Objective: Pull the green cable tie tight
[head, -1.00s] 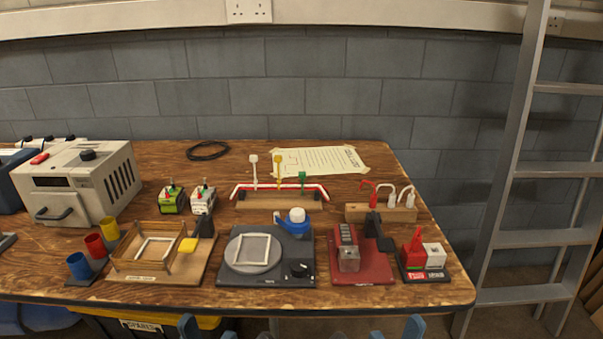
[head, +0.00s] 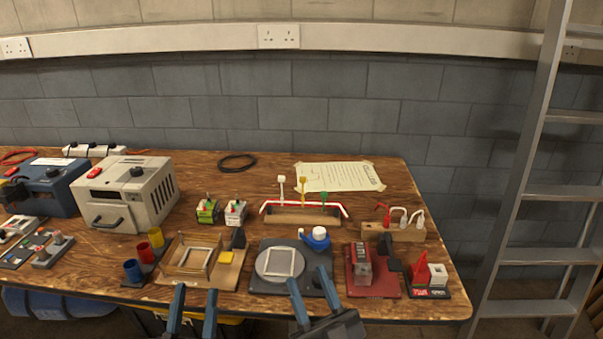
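The green cable tie (head: 323,198) stands at the right part of a red and white cable bundle (head: 270,206) on a wooden block (head: 302,219). Its upright part is shorter than those of the white tie (head: 281,187) and the yellow tie (head: 303,188) beside it. My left gripper (head: 196,289) is open and empty at the front edge of the bench, in front of the wooden frame.
A grey plate device (head: 258,289) with a blue and white bottle (head: 315,237) stands before the bundle. A red-based device (head: 383,286) and a hook block (head: 398,232) are to the right. Two small boxes (head: 222,211) stand left. A paper sheet (head: 337,177) lies behind.

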